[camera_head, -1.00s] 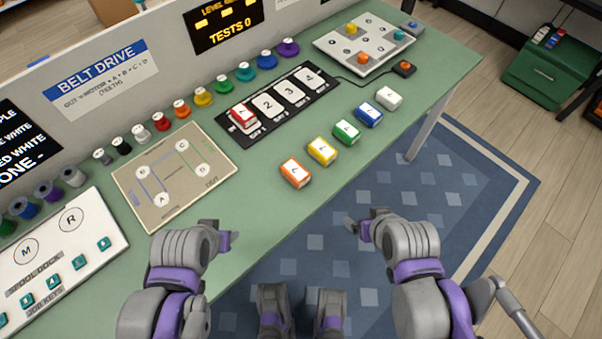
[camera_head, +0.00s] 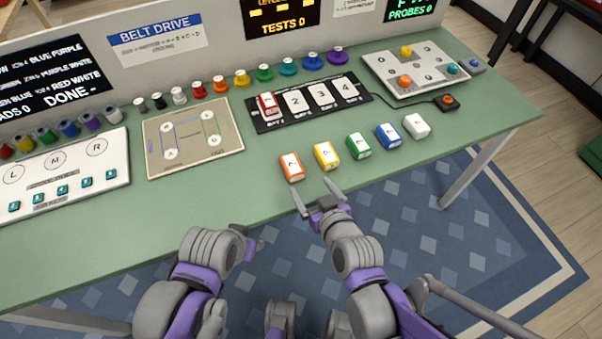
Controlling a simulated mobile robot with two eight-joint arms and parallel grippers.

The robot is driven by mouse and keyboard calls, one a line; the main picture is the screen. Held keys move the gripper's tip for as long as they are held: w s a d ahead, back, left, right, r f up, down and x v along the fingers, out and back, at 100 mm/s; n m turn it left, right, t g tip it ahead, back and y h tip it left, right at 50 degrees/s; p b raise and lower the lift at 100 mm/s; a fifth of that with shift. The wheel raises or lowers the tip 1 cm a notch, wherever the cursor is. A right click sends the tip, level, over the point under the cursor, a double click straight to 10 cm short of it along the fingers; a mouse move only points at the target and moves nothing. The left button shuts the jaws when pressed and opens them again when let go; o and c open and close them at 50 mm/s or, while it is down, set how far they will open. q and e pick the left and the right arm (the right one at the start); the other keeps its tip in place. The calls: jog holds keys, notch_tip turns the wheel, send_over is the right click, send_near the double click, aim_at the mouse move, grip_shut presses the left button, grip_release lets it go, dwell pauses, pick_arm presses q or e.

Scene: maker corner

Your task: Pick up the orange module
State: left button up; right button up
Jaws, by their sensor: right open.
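The orange module (camera_head: 291,167) is a small block with a white top label. It stands at the left end of a row of modules on the green bench, near the front edge. My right gripper (camera_head: 317,192) is open and empty, its two fingers pointing at the bench edge, just in front of and slightly right of the orange module, apart from it. My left gripper (camera_head: 254,246) is in front of the bench, lower left of the orange module. Its fingers are mostly hidden behind its wrist.
Yellow (camera_head: 326,156), green (camera_head: 358,146), blue (camera_head: 388,136) and white (camera_head: 416,126) modules continue the row to the right. A black numbered rack (camera_head: 262,125) holds a red module (camera_head: 268,105) behind. A beige board (camera_head: 232,141) lies to the left. The bench front (camera_head: 222,200) is clear.

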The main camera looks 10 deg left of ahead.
aim_at(295, 170)
jog(key=shift+a, duration=0.7)
jog(key=shift+w+a+f+y, duration=0.1)
jog(key=shift+w+a+y, duration=0.15)
jog(key=shift+y, duration=0.15)
jog(key=b+x, duration=0.1)
jog(key=x, duration=0.4)
jog(key=shift+d+b+x, duration=0.2)
jog(key=shift+b+x, duration=0.25)
jog(key=shift+x, duration=2.25)
jog(key=shift+w, duration=0.15)
grip_shut()
